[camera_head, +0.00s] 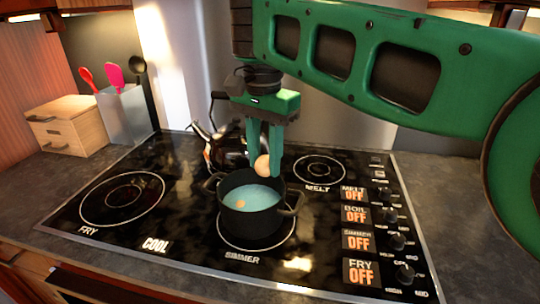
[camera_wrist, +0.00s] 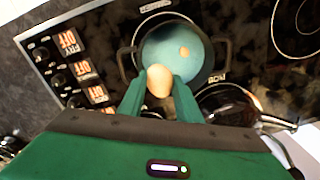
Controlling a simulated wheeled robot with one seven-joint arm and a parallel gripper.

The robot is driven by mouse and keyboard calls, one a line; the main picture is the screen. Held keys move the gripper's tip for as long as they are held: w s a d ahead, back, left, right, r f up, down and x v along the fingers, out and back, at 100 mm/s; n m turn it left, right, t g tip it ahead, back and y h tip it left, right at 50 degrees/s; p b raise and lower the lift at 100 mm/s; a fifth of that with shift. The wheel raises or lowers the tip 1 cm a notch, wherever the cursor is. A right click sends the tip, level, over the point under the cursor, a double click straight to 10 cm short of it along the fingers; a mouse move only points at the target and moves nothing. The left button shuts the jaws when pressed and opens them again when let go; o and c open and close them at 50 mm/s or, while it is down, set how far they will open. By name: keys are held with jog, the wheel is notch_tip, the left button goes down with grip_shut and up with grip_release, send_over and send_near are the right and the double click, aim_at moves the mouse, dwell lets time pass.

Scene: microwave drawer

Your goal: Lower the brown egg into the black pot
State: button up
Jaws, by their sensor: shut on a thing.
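The brown egg (camera_head: 263,165) is held between the green fingertips of my gripper (camera_head: 264,170), just above the back rim of the black pot. The egg also shows in the wrist view (camera_wrist: 160,81), between my gripper's fingertips (camera_wrist: 159,86), overlapping the pot's near rim. The black pot (camera_head: 250,222) stands on the burner marked SIMMER and holds blue liquid. A small light-brown object sits in the liquid (camera_wrist: 184,52); I cannot tell what it is.
A dark kettle (camera_head: 228,150) stands behind the pot, close to my gripper. Stove knobs (camera_head: 397,241) and OFF displays line the right. A utensil holder (camera_head: 124,112) and wooden box (camera_head: 66,125) stand at the left. The FRY burner (camera_head: 122,199) is empty.

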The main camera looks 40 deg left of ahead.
jog(key=shift+f, duration=4.05)
jog(key=shift+f, duration=0.55)
jog(key=o, duration=0.8)
notch_tip(320, 180, up, 11)
jog(key=shift+w+f, duration=0.1)
jog(key=shift+d, duration=0.1)
